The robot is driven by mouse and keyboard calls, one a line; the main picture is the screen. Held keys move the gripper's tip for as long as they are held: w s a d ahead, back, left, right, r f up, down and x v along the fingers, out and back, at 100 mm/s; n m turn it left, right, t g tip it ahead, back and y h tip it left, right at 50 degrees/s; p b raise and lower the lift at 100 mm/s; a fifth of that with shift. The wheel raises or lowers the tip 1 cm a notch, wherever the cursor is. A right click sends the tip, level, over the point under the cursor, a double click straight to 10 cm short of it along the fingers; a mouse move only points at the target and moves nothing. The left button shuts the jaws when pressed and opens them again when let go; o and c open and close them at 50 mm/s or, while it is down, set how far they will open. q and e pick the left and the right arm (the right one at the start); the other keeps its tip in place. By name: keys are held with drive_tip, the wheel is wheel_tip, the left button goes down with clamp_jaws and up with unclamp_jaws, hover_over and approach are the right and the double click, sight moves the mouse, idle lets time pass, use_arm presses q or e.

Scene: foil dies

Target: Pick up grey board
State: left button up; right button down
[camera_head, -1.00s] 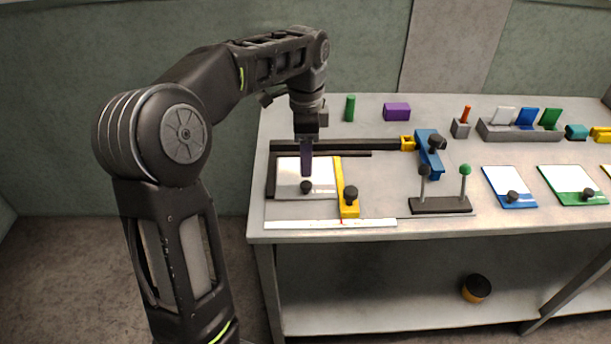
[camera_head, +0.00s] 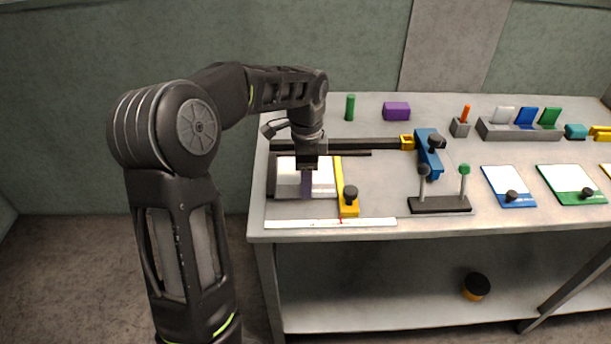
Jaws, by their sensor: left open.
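The grey board (camera_head: 323,178) lies flat at the left of the table, inside a dark corner frame and beside a yellow bar. Its surface looks pale, nearly white. My left gripper (camera_head: 306,192) points down over the board and is open. Its fingers are low, around where the board's black knob was visible; the knob is now hidden behind them. I cannot tell whether the fingers touch the board or the knob. My right gripper is not in view.
A yellow bar with a black knob (camera_head: 350,194) stands right of the board. A blue clamp (camera_head: 428,150) and a dark two-post stand (camera_head: 440,204) are further right. A white strip (camera_head: 330,223) lies along the front edge. Blue (camera_head: 510,188) and green (camera_head: 572,185) boards lie at right.

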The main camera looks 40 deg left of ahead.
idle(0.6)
use_arm(q)
clamp_jaws()
idle(0.3)
